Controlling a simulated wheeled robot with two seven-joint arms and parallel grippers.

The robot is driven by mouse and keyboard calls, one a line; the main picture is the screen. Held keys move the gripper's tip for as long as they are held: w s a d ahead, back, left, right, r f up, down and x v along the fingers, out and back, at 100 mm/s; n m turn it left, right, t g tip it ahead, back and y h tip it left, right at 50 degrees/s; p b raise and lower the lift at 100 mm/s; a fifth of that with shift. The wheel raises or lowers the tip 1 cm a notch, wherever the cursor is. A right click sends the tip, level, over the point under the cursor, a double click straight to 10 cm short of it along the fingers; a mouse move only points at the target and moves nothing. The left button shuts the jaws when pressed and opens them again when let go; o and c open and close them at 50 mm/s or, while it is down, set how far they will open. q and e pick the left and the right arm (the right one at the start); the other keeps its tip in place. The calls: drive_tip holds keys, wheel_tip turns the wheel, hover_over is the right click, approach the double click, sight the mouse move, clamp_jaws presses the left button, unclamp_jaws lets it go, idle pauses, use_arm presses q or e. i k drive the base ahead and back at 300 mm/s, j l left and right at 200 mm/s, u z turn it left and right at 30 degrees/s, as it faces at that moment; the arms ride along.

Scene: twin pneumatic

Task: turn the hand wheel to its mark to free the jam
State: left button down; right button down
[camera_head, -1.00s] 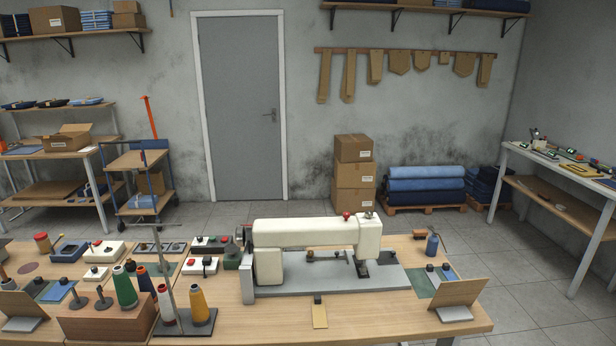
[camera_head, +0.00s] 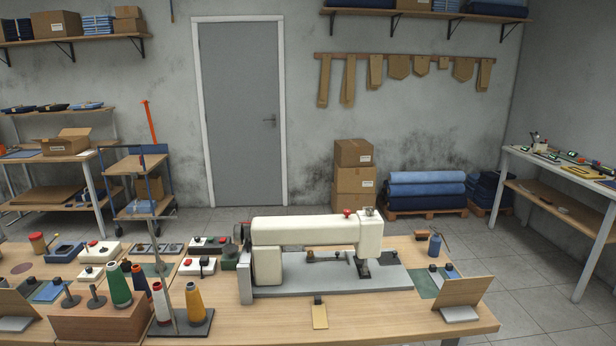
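A white sewing machine (camera_head: 305,230) stands on a grey bed plate (camera_head: 330,278) on the wooden table. The hand wheel (camera_head: 239,233) is the dark round part at the left end of the machine's arm, seen nearly edge-on. Its mark cannot be made out at this size. A red knob (camera_head: 347,213) sits on top of the machine near its right end. The needle area (camera_head: 362,265) is at the right, and any jam there is too small to tell. Neither of my grippers is in view.
Thread cones (camera_head: 195,302) on a stand and a wooden block (camera_head: 98,322) with spools fill the table's left front. Several small switch boxes (camera_head: 198,266) lie left of the machine. The front middle is mostly bare.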

sight(237, 232)
drive_tip(key=i+j+z, duration=0.15)
drive_tip(key=j, duration=0.65)
drive_tip(key=j+z, duration=0.1)
drive_tip(key=j, duration=0.75)
